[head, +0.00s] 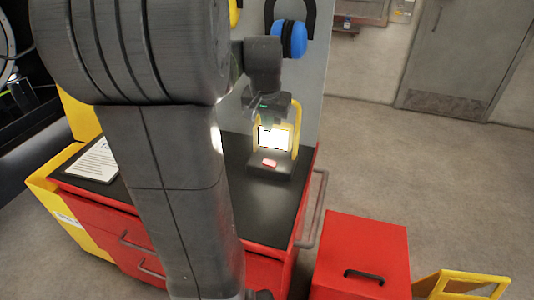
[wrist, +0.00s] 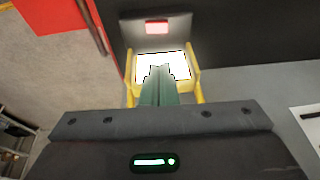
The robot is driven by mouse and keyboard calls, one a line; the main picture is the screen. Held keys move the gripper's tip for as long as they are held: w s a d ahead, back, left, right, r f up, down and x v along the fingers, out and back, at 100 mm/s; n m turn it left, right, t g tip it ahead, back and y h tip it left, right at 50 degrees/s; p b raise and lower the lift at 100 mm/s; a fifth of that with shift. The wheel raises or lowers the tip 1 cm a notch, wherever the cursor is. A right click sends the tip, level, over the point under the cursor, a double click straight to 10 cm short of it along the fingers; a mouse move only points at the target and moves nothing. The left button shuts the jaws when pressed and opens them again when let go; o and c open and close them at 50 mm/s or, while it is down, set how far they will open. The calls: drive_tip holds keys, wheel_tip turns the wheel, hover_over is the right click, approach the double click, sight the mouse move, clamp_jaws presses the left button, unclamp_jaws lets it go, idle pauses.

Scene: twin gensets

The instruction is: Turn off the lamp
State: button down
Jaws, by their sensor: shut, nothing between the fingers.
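The work lamp (head: 275,138) stands on the black top of the red cabinet, its white panel brightly lit inside a yellow frame. A red button (head: 269,162) sits on its dark base, in front of the panel. My gripper (head: 267,126) is shut and empty, pointing down above the lamp. In the wrist view the shut fingers (wrist: 161,72) overlap the lit panel (wrist: 178,64) of the lamp, and the red button (wrist: 157,27) shows beyond the fingertips, clear of them. I cannot tell whether the fingers touch the lamp.
The red cabinet (head: 262,268) has a side handle (head: 313,213) at right. A paper sheet (head: 94,160) lies on its top at left. A grey panel stands behind the lamp. A red box (head: 362,250) and a yellow frame (head: 462,283) stand on the floor, which is open at right.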

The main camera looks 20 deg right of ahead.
approach(266, 162)
drive_tip(key=x, duration=0.5)
drive_tip(key=shift+w+d+f, duration=0.15)
drive_tip(key=shift+d+f, duration=0.05)
drive_tip(key=shift+d, duration=0.05)
drive_tip(key=shift+f, duration=0.55)
drive_tip(key=shift+w+a+f, duration=0.1)
